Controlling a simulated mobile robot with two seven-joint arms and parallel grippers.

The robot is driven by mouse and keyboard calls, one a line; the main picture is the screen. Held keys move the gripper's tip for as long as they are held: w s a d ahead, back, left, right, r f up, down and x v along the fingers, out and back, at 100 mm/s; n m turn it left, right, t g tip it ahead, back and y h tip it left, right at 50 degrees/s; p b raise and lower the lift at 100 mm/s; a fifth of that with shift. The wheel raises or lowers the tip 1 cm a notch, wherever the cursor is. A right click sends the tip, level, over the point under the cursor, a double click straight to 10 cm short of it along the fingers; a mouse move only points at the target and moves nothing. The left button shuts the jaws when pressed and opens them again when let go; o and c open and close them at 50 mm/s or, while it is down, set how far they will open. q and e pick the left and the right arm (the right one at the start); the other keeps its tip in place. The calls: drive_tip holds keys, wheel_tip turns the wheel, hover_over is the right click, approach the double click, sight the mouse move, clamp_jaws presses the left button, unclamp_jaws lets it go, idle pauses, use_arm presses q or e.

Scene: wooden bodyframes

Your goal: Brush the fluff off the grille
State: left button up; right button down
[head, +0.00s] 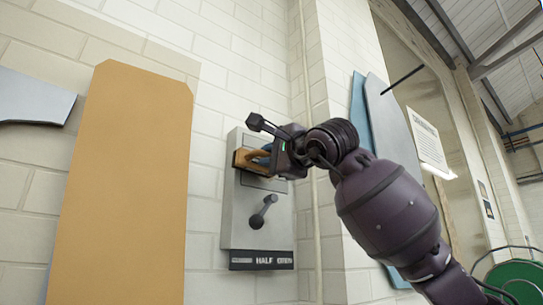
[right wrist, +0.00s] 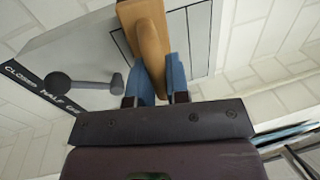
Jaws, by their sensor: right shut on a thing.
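A grey wall box (head: 240,215) hangs on the white brick wall in the head view. My right gripper (head: 266,152) is at its upper part, shut on a wooden brush (head: 246,159). In the right wrist view the blue fingers of my right gripper (right wrist: 158,82) close on both sides of the brush's wooden body (right wrist: 147,32). A panel with dark lines, which looks like the grille (right wrist: 199,35), lies behind the brush on the box face. The brush hides part of it. I cannot make out any fluff, or whether the brush touches the grille. My left gripper is out of view.
A dark lever (head: 263,211) sticks out of the box below the brush. A black label strip (head: 262,260) reading "HALF" is at its bottom. A tan board (head: 130,185) leans on the wall at left. A pipe (head: 309,120) runs beside the box at right.

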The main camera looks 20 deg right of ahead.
drive_tip(key=shift+p+x, duration=0.35)
drive_tip(key=shift+x, duration=0.45)
drive_tip(key=shift+d+f, duration=0.1)
drive_tip(key=shift+f, duration=0.05)
drive_tip(key=w+d+p, duration=0.1)
drive_tip(key=w+d, duration=0.2)
drive_tip(key=d, duration=0.7)
drive_tip(key=shift+w, duration=0.35)
idle(0.9)
drive_tip(key=shift+a, duration=0.2)
drive_tip(key=s+a+b, duration=0.3)
drive_tip(key=a, duration=0.7)
drive_tip(key=shift+s, duration=0.3)
idle(0.6)
